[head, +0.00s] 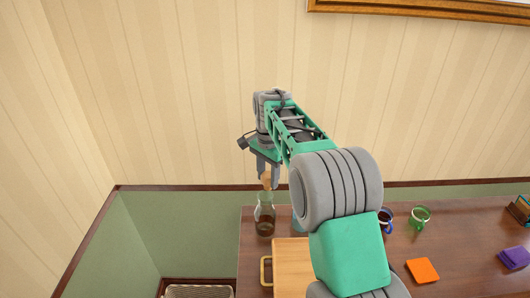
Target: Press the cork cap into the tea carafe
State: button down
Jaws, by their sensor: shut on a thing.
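The tea carafe (265,219) is clear glass with dark tea in its lower part. It stands upright near the back left corner of the brown table. My gripper (267,177) points down directly above the carafe. It is shut on the tan cork cap (267,180), which shows between the fingertips at the carafe's mouth. I cannot tell from this view whether the cork touches the rim or sits partly inside the neck.
A wooden board (290,262) with a brass handle lies in front of the carafe. A dark blue mug (386,221), a green mug (420,217), an orange square (422,270) and a purple item (515,257) sit to the right. My arm hides the table's middle. A wall rises behind.

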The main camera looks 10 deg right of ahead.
aim_at(265, 183)
jog(key=shift+w+r+m+p, duration=0.25)
jog(key=shift+w+m, duration=0.15)
jog(key=shift+w, duration=0.15)
jog(key=shift+w+r+m+p, duration=0.1)
jog(key=shift+w+r+m, duration=0.15)
jog(key=shift+w+m, duration=0.2)
jog(key=shift+w+f+m, duration=0.1)
jog(key=shift+w+m, duration=0.25)
jog(key=shift+w, duration=0.05)
jog(key=shift+a, duration=0.15)
jog(key=shift+f+b, duration=0.45)
jog(key=shift+f, duration=0.25)
jog(key=shift+f+b, duration=1.15)
jog(key=shift+f, duration=1.1)
jog(key=shift+f+b, duration=0.5)
jog(key=shift+f, duration=1.2)
jog(key=c, duration=1.1)
grip_release()
jog(key=shift+s, duration=0.1)
jog(key=shift+c, duration=0.2)
jog(key=o, duration=0.4)
